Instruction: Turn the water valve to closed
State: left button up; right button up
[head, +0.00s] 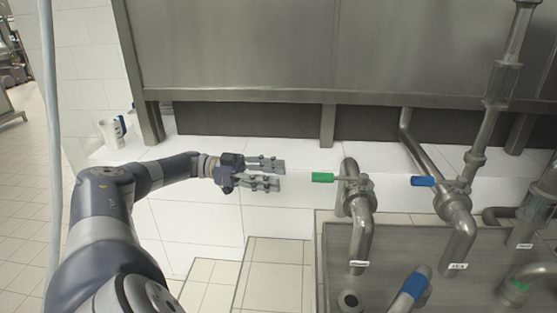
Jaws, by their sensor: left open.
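My left gripper (281,172) reaches in from the left, open and empty, with its fingers pointing right. A pipe valve with a green lever (323,177) is just right of the fingertips, with a small gap between. The lever points left, toward the gripper, and its pipe (362,235) bends downward with a small label. A second valve with a blue lever (423,181) stands further right, its lever also pointing left. The labels are too small to read, so I cannot tell which valve is the water one. My right gripper is out of view.
Another blue handle (415,283) is low in front, and a green band (518,286) is at the lower right. A metal basin (337,262) lies under the pipes. A white jug (111,132) stands on the tiled ledge at left. A metal tank (320,50) closes off the back.

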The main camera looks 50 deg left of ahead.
pick_arm(q)
jog(key=shift+v, duration=0.95)
jog(key=shift+s, duration=0.1)
